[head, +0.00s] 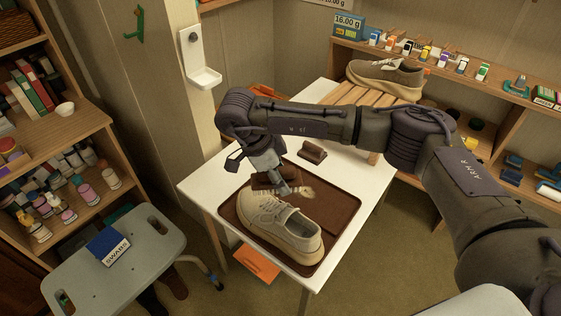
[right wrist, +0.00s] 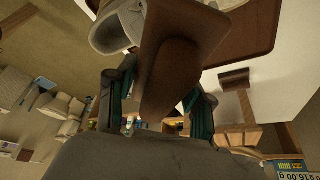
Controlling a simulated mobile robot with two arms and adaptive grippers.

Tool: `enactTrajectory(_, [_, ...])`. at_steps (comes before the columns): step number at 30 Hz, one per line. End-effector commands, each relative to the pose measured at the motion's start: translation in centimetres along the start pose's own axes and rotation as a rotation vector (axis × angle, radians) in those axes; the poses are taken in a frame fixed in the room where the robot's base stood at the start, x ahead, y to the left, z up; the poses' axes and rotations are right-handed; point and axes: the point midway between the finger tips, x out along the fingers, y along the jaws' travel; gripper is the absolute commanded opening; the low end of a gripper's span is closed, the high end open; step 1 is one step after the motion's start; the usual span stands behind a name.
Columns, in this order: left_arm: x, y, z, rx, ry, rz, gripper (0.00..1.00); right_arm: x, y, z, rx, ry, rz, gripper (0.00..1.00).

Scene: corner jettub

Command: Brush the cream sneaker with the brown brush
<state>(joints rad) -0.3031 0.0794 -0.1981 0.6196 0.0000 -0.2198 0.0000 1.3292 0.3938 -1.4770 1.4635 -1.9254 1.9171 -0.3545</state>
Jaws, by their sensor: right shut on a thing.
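The cream sneaker (head: 282,230) rests upright on a brown tray (head: 342,213) on the white table, its toe towards the lower right. It also shows in part at the top of the right wrist view (right wrist: 116,30). My right gripper (head: 275,171) is just behind the sneaker, shut on the brown brush (head: 268,181). The brush's brown body runs between the two fingers in the right wrist view (right wrist: 168,72). Pale bristles show close behind the sneaker's upper; I cannot tell whether they touch it. My left gripper is not in view.
A smaller brown brush (head: 313,151) lies on the white table (head: 217,186) behind the tray. A brown shoe (head: 385,77) stands on a slatted wooden rack. A grey stool (head: 115,275) with a blue swabs box (head: 108,246) stands at left. Shelves line both sides.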

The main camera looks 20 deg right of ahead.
Motion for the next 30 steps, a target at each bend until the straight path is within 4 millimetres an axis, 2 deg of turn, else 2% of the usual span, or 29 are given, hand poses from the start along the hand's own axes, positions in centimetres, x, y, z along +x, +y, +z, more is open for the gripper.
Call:
enactTrajectory(5, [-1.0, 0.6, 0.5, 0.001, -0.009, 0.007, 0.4, -1.8, -0.1, -0.6, 0.003, 0.0, 0.0, 0.24])
enactTrajectory(12, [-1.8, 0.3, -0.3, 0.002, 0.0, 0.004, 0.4, -3.5, -0.1, -1.2, 0.006, -0.001, 0.001, 0.24])
enactTrajectory(30, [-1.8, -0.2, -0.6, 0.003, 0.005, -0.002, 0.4, -3.6, -0.1, -1.3, 0.003, 0.0, 0.001, 0.24])
